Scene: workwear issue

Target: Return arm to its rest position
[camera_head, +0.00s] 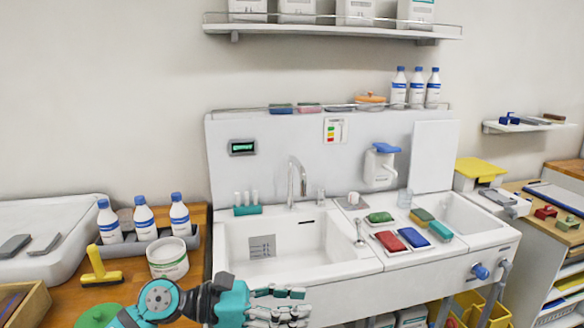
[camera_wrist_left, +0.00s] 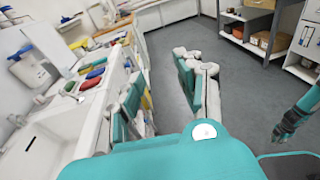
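My left gripper (camera_head: 284,304) is at the bottom of the head view, in front of the sink's front edge. Its teal and grey fingers point right. In the left wrist view the left gripper (camera_wrist_left: 168,78) has its fingers spread apart, with bare floor showing between them and nothing held. The left arm comes in from the lower left with a teal and grey joint. Part of my right gripper (camera_wrist_left: 290,122) shows at the right edge of the left wrist view, over the floor; I cannot tell whether it is open or shut. The right arm is not in the head view.
The white sink (camera_head: 350,270) stands close beyond the left gripper. Red, blue and green pads (camera_head: 388,242) lie on its drainboard. At left, a wooden counter holds a white tub (camera_head: 168,260), a yellow-handled tool (camera_head: 98,268) and bottles (camera_head: 144,218). Grey floor (camera_wrist_left: 185,40) is clear.

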